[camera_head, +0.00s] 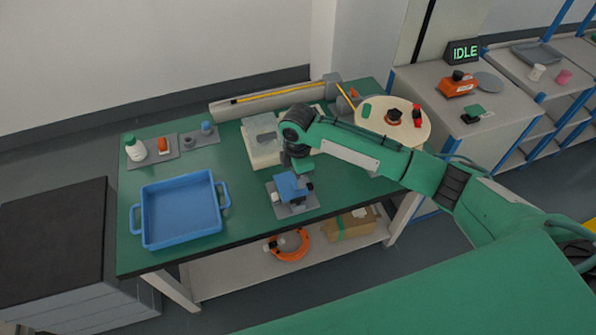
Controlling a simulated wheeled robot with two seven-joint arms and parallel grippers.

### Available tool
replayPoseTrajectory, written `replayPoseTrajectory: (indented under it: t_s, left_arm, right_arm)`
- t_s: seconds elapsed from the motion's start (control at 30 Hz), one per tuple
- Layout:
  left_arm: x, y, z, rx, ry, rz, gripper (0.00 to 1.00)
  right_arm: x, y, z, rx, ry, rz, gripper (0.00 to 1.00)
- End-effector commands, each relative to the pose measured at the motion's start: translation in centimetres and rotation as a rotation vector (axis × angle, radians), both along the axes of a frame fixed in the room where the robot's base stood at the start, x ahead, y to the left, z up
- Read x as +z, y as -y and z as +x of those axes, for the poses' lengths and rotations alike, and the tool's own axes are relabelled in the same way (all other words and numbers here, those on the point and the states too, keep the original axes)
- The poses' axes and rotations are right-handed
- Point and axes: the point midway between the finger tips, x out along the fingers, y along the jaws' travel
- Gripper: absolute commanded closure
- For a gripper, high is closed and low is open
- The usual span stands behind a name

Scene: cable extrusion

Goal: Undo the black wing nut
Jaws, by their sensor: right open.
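A round cream disc (365,123) lies at the right end of the green table. A small black part (394,115) with a reddish base sits near its middle; it looks like the black wing nut, but its wings are too small to make out. My right gripper (301,178) points down over a blue fixture (287,186) on a grey plate, left of the disc and well apart from it. Its jaws are open; the fingertips are small and partly merge with the fixture, so contact cannot be told. My left gripper is out of view.
A blue tray (146,242) stands at the table's left. A white bottle (135,148) and small parts stand behind it. A pale box (262,155) is beside my wrist. A red part (417,115) sits on the disc. An orange device (457,86) stands on the right-hand bench.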

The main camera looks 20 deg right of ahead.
Motion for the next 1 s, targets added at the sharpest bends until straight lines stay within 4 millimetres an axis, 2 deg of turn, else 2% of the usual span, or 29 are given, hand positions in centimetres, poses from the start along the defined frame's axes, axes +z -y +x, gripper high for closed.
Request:
replayPoseTrajectory:
  t_s: [0.1,0.3,0.8,0.87,1.0]
  left_arm:
    - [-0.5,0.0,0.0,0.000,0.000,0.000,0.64]
    - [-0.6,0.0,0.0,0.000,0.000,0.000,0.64]
    - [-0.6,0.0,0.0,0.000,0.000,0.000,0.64]
    - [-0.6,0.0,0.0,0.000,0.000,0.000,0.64]
    - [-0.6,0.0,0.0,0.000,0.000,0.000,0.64]
  right_arm:
    - [1.4,0.0,0.0,0.000,0.001,0.001,0.60]
    - [2.4,0.0,0.0,0.001,0.000,0.000,0.60]
    - [2.2,-0.2,-0.1,-0.001,0.000,0.003,0.60]
    - [1.9,-0.5,-0.6,-0.005,0.000,0.011,0.60]
    - [0.6,-2.5,-2.8,-0.039,0.011,0.056,0.60]
